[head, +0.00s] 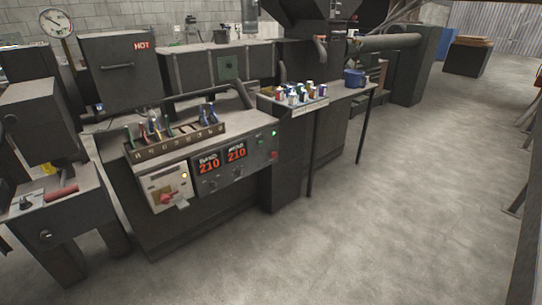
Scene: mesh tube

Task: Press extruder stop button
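The control panel (225,178) is on the front of a dark machine cabinet left of centre. A small red button (273,155) sits at the panel's right end, below a small lit green button (274,134). Its lettering is too small to read. A larger red knob (168,198) is on a beige box (160,183) at the panel's left end. Two red displays (236,154) between them read 210. Neither of my grippers is in view, and nothing touches the panel.
A rack of tools (175,132) stands on top of the cabinet. A shelf (295,106) with several small coloured containers juts out to the right, on thin dark legs. The concrete floor (390,200) in front and right is clear.

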